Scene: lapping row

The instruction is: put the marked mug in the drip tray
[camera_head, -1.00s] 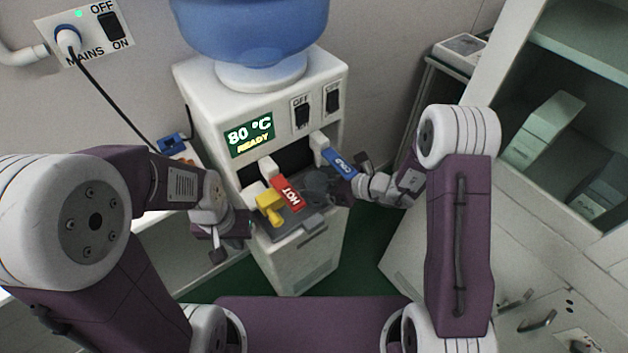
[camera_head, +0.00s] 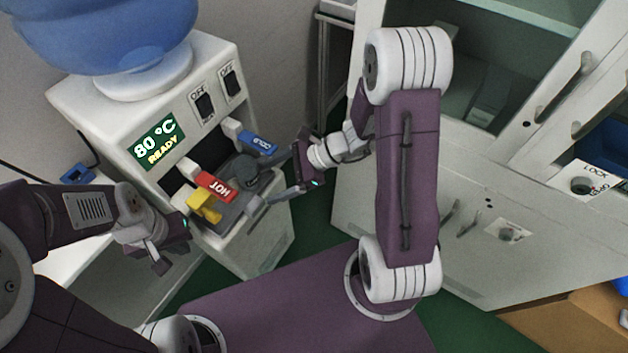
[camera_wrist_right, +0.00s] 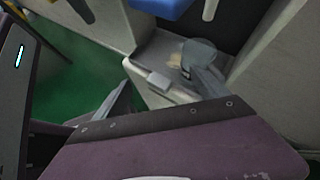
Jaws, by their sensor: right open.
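A dark grey mug (camera_head: 243,170) stands on the grey drip tray (camera_head: 228,214) of the water dispenser, at the blue COLD lever's side. In the right wrist view the mug (camera_wrist_right: 199,54) shows near one finger, on the tray (camera_wrist_right: 154,60); its mark is not clear. My right gripper (camera_head: 280,179) is open in front of the tray, its fingers pointing at the mug. I cannot tell whether a finger touches it.
The dispenser (camera_head: 92,108) has a red HOT lever (camera_head: 214,186) and a blue COLD lever (camera_head: 257,143). A yellow piece (camera_head: 205,206) sits by the HOT lever. Its display reads 80 °C READY. White cabinets (camera_head: 420,200) stand on the right. Green floor (camera_head: 312,240) is clear between.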

